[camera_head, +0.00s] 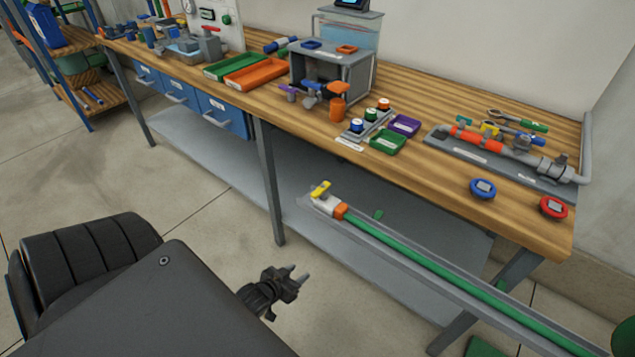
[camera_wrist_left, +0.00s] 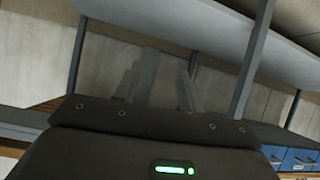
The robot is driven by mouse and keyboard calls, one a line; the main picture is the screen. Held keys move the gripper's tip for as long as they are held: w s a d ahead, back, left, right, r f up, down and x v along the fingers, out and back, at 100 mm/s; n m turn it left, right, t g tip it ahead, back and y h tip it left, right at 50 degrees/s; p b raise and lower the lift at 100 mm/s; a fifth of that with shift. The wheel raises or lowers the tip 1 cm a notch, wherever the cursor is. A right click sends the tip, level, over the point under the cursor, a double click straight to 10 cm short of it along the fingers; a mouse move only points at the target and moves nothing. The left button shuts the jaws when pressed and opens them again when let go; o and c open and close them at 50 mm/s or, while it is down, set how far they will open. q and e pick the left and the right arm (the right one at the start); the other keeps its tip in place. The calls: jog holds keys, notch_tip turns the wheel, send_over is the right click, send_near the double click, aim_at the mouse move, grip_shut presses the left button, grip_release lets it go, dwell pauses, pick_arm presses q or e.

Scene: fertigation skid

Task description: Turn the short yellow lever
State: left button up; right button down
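A second yellow lever (camera_head: 489,128) sits on the orange and grey pipe assembly on the bench; I cannot tell for sure which is the short one. My left gripper (camera_head: 298,273) is below and left of the valve in the head view, clear of both levers. Its fingers stand apart and empty, also in the left wrist view (camera_wrist_left: 166,88). No lever shows in the wrist view. My right gripper is not in view.
The green pipe (camera_head: 436,271) runs along a grey rail in front of the wooden bench (camera_head: 420,80). A bench leg (camera_head: 268,185) and the lower shelf (camera_head: 225,146) are behind my gripper. Trays, bottles and blue (camera_head: 482,188) and red (camera_head: 553,207) discs occupy the benchtop.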

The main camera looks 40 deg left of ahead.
pick_arm(q)
notch_tip(320, 180, up, 13)
jog(key=w+a+t+b, duration=0.2)
jog(key=w+t, duration=0.1)
jog(key=t, duration=0.1)
jog(key=m+t+b, duration=0.1)
jog(key=t, duration=0.1)
send_near(312, 196)
jog(key=w, duration=1.2)
jog(key=shift+f, duration=0.15)
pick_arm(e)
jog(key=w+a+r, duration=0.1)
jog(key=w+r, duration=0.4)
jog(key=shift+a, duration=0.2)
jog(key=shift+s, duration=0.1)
pick_arm(q)
jog(key=shift+a, duration=0.15)
jog(key=c, duration=0.9)
jog(key=shift+o, duration=0.2)
jog(key=shift+h, duration=0.3)
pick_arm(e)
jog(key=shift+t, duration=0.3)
